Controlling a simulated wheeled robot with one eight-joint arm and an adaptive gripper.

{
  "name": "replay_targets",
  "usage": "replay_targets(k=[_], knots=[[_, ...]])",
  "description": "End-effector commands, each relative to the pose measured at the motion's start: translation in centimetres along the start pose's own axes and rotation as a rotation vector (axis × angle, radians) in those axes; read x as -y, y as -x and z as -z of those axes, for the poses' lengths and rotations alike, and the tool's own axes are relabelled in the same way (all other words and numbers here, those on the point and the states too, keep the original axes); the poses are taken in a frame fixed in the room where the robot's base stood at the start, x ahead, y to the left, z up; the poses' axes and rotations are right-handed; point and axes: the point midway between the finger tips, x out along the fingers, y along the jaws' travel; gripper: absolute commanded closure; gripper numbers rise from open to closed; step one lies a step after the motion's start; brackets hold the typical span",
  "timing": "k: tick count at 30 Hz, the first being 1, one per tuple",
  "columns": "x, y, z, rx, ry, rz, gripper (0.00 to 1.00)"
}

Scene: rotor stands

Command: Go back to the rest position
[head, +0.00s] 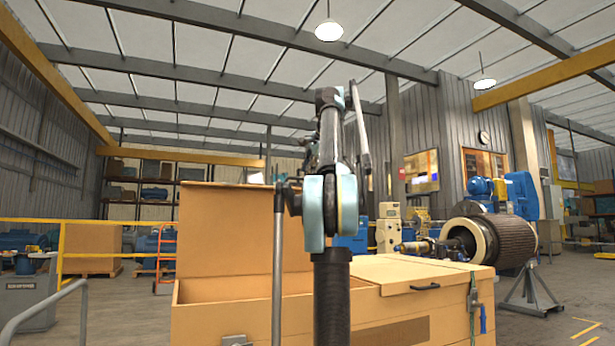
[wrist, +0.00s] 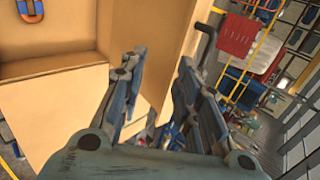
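My gripper (wrist: 160,68) shows in the wrist view with its two fingers apart and nothing visibly held between them. It is beside tan panels of a large crate (wrist: 55,110). In the head view my arm stands upright in the middle, in front of the tan crate (head: 215,325). The arm's links hide most of my gripper there. The crate's left lid (head: 225,225) stands open and its right lid (head: 400,270), with a dark handle, is closed.
An orange and blue object (wrist: 30,8) lies on a tan surface in the wrist view. A ribbed rotor (head: 510,240) rests on a grey stand (head: 530,295) at the right. A yellow railing (head: 62,250) runs at the left. Open floor shows at the lower right.

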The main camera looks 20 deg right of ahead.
Motion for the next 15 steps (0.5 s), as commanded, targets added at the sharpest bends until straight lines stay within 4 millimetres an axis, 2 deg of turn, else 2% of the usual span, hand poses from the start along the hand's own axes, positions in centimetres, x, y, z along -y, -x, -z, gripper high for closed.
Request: replay_targets(k=[10, 13, 15], knots=[[-0.5, -0.2, -0.4, 0.004, 0.017, -0.008, 0.70], [-2.0, -0.8, -1.3, 0.015, 0.066, -0.029, 0.70], [-3.7, -1.6, -2.3, 0.028, 0.120, -0.052, 0.70]])
